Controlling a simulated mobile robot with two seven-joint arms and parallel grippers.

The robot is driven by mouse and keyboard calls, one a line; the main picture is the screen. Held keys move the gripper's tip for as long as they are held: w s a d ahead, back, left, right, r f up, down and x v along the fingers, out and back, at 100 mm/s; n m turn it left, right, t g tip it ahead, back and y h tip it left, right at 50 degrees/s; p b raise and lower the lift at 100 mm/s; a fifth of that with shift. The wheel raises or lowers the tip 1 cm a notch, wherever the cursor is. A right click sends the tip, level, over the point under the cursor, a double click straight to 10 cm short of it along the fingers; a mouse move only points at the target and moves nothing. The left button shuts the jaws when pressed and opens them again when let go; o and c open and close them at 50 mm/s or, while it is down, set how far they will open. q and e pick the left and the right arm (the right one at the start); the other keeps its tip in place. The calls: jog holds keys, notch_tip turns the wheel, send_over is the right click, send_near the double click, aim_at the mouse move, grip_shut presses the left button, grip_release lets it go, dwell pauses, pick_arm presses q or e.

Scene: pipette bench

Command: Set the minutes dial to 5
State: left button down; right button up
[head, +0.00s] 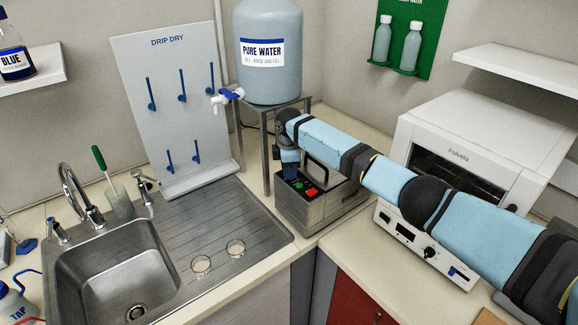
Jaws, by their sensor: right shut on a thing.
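A steel box-shaped unit (318,202) with a dark handle stands on the counter right of the sink's draining board. Its sloped top panel (306,187) shows a green and a red button. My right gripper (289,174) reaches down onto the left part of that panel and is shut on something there. The gripper and wrist hide what it holds, so I cannot make out the minutes dial or its setting. My left gripper is not in view.
A white oven (477,140) with a control unit (425,245) in front stands under my right arm. A metal stand (266,128) with a water jug (270,50) is behind the steel unit. The sink (118,272) lies left, with two glass dishes on its draining board.

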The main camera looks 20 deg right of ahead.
dwell(0.4)
jog(key=o, duration=0.9)
jog(key=shift+r, duration=0.1)
